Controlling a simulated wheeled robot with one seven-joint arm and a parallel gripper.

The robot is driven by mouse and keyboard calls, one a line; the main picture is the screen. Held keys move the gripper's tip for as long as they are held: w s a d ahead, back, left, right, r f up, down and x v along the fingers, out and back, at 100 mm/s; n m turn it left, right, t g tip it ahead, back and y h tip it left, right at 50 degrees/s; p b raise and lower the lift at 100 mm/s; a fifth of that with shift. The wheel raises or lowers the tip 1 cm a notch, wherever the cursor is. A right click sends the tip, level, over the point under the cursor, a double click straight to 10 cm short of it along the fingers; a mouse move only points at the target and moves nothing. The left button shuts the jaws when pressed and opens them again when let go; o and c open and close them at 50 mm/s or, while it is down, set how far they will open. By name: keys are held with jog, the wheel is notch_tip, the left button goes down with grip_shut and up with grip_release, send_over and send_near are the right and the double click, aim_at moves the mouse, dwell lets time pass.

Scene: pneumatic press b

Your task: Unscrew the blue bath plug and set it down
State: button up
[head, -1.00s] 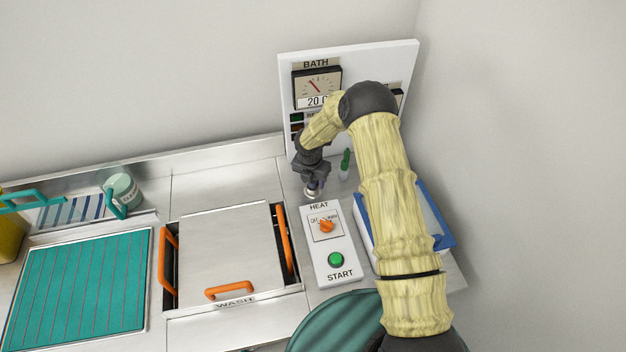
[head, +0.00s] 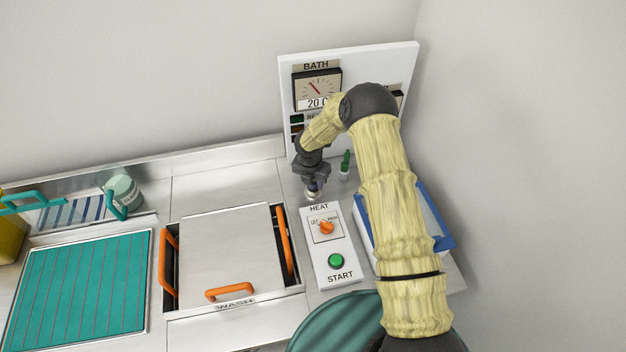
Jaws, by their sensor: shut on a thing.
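My gripper (head: 312,184) points down at the counter in front of the bath gauge panel, just behind the heat control box. It is shut on a small plug, of which only a dark bluish bit (head: 313,187) shows between the fingers. A round metal fitting (head: 313,196) is right below the fingertips. Whether the plug is still seated in this fitting cannot be told, as the gripper hides most of it. A green plug (head: 345,161) stands upright on its own fitting just right of my gripper.
The white heat box (head: 330,246) with an orange knob and green start button stands close in front. The wash lid (head: 226,252) with orange handles is at left. A blue-rimmed tray (head: 442,222) is partly behind my arm. The bath panel (head: 350,58) stands behind. Counter (head: 226,185) left of the gripper is clear.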

jog(key=shift+n+p, duration=0.4)
jog(key=shift+n, duration=0.5)
jog(key=shift+d+n+y+p, duration=0.1)
jog(key=shift+n+y+p, duration=0.3)
jog(key=shift+n, duration=0.4)
jog(key=shift+s, duration=0.1)
jog(key=shift+n+p, duration=0.5)
jog(key=shift+n, duration=0.2)
